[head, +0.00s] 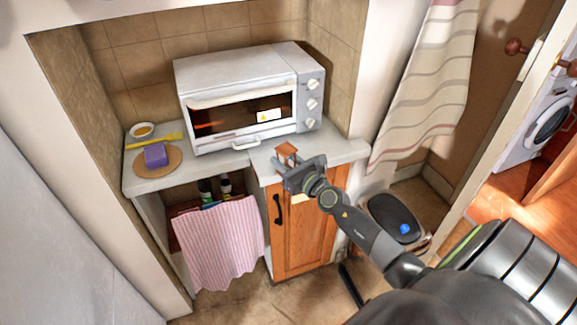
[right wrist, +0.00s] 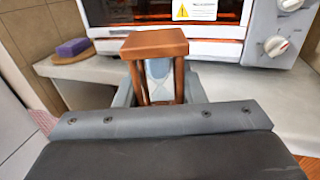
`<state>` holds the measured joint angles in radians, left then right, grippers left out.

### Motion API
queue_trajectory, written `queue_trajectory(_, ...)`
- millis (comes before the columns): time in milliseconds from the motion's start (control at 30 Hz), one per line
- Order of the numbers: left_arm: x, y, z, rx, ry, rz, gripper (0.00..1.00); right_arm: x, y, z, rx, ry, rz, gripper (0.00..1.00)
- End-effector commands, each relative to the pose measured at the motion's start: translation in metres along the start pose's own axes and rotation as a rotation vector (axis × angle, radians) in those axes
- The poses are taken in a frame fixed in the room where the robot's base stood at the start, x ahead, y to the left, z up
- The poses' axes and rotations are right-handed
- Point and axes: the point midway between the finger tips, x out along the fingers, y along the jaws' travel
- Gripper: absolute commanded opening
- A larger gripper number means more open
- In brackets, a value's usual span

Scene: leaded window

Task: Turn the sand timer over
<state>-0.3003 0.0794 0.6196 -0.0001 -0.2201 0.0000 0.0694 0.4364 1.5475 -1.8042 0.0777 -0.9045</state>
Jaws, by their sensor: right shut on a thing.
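The sand timer (right wrist: 153,46) has a square brown wooden cap, wooden posts and pale glass between them. In the right wrist view it stands upright between the fingers of my right gripper (right wrist: 155,92), which is shut on it. The gripper hides its lower part. In the head view the timer (head: 287,149) shows above my right gripper (head: 292,166) at the front of the counter, before the toaster oven. I cannot tell whether its base touches the counter. My left gripper is not in view.
The toaster oven (head: 247,95) stands close behind. A purple sponge (head: 155,154) on a round board, a yellow item (head: 153,141) and a small bowl (head: 142,130) are at the counter's left. The counter (head: 335,150) is clear to the right. A cupboard door (head: 305,235) is below.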

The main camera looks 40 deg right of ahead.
Motion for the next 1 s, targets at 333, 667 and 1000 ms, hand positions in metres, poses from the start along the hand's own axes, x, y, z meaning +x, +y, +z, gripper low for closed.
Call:
queue_trajectory(333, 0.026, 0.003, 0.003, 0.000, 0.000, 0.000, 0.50, 0.048, -0.015, -0.007, 0.002, -0.004, -0.001, 0.13)
queue_trajectory(667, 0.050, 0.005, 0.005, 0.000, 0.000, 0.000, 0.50, 0.072, -0.023, -0.020, 0.005, -0.002, -0.002, 0.13)
queue_trajectory(1000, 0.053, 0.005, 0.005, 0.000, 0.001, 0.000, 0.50, 0.072, -0.022, -0.024, 0.004, -0.003, -0.002, 0.13)
